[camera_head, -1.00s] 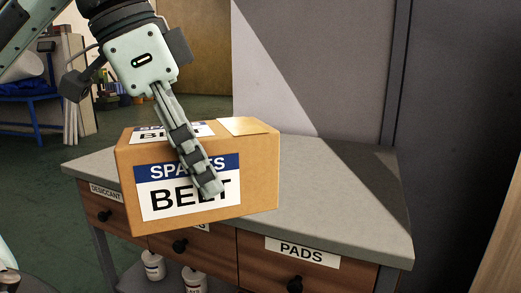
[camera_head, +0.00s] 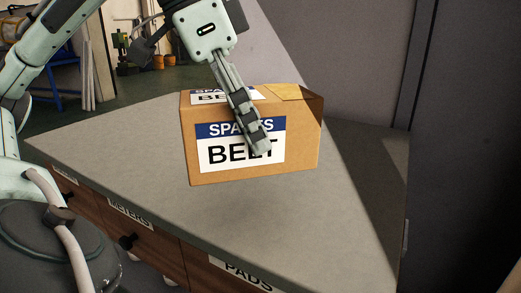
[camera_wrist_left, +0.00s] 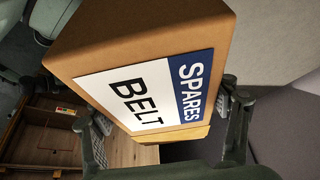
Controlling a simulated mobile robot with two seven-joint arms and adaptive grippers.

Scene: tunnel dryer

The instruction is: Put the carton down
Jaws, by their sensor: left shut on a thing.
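The carton (camera_head: 302,150) is a brown box with a white and blue label reading SPARES BELT. It shows over the grey worktop (camera_head: 130,145) in the head view, with a soft shadow below it, so it seems to be just above the surface. My left gripper (camera_head: 258,140) is shut on the carton, with one finger lying across the front label. In the left wrist view the carton (camera_wrist_left: 140,45) fills the middle between the two fingers. The carton hides the far finger in the head view. My right gripper is not in view.
Drawers labelled METERS (camera_head: 130,213) and PADS (camera_head: 240,272) run under the worktop's front edge. A grey wall panel (camera_head: 340,60) stands behind. The worktop is clear in front of the carton and to its left and right.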

